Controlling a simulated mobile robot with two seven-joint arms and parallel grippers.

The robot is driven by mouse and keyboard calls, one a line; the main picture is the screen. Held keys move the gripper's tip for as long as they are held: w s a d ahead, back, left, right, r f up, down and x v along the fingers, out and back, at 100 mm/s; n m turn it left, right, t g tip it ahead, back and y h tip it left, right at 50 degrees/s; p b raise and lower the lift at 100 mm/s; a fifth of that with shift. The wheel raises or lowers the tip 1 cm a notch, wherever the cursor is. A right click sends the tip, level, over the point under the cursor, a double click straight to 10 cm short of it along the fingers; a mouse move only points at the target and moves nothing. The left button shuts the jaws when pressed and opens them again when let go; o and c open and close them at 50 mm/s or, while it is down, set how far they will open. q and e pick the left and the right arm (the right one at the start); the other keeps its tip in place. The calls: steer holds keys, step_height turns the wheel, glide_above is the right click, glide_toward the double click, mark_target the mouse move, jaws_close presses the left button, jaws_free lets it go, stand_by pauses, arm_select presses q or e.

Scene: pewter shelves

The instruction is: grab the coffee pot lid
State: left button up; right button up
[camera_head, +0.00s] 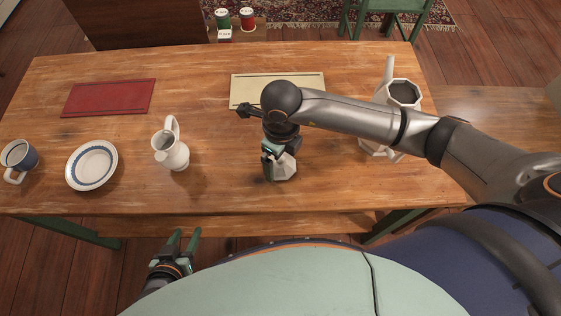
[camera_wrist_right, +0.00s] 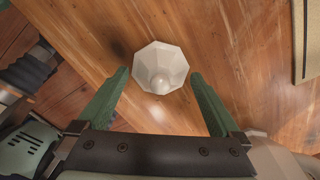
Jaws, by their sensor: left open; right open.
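The coffee pot lid (camera_wrist_right: 161,70) is a white octagonal piece with a round knob, lying on the wooden table. In the head view the lid (camera_head: 283,170) is partly hidden behind my right gripper (camera_head: 272,158). In the right wrist view my right gripper (camera_wrist_right: 163,88) is open, its green fingers on either side of the lid, and it holds nothing. The white octagonal coffee pot (camera_head: 403,92) stands open-topped at the right of the table, partly hidden by my right arm. My left gripper (camera_head: 186,240) is open and empty, in front of the table's near edge.
A white jug (camera_head: 172,152), a blue-rimmed plate (camera_head: 92,166) and a blue-and-white mug (camera_head: 18,158) stand on the left of the table (camera_head: 225,190). A red board (camera_head: 108,98) and a cream board (camera_head: 300,80) lie toward the back. Bare wood surrounds the lid.

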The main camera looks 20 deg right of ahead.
steer(key=shift+c, duration=0.4)
steer(key=shift+s+f, duration=0.1)
steer(key=shift+s, duration=0.05)
steer(key=c, duration=1.3)
